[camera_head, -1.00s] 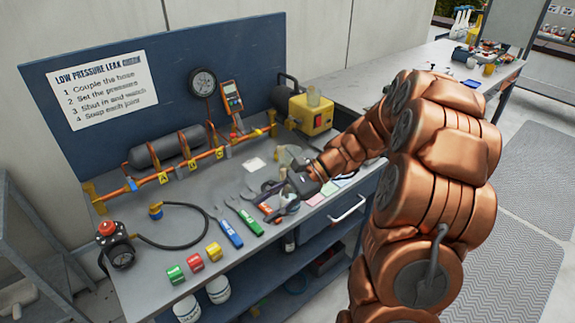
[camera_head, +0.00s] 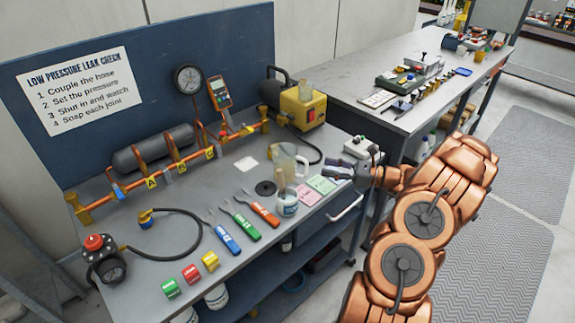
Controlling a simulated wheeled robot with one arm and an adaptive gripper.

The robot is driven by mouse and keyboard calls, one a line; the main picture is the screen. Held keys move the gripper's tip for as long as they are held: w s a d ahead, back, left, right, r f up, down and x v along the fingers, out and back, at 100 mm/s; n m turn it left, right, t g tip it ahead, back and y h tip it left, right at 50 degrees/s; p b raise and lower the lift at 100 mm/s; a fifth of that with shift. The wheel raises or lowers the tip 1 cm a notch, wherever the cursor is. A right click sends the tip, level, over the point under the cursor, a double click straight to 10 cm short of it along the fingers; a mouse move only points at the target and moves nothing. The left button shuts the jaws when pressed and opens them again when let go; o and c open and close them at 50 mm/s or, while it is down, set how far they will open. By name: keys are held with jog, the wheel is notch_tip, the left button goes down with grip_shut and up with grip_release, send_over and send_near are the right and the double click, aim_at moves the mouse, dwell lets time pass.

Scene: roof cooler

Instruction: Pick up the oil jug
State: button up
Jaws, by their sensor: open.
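The fingertips are small in this view. A white pot with a brush in it (camera_head: 287,204) stands just in front of the jug and may cover a little of its base.
A black disc (camera_head: 265,188) and pink and green notes (camera_head: 315,188) lie near the jug. A yellow pump (camera_head: 303,107) stands behind. Blue, green and orange-handled tools (camera_head: 245,227) lie to the left. A white box (camera_head: 361,147) sits beyond my gripper.

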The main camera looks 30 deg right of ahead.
aim_at(306, 165)
jog(key=x, duration=0.2)
jog(key=shift+w+a+p, duration=0.25)
jog(key=shift+p, duration=0.05)
jog(key=w+a, duration=0.1)
jog(key=w+a+f+p, duration=0.1)
jog(key=shift+w+a+f+p, duration=0.15)
jog(key=shift+w+a+p, duration=0.15)
jog(key=shift+w+a, duration=0.45)
jog(key=shift+w, duration=0.1)
grip_shut()
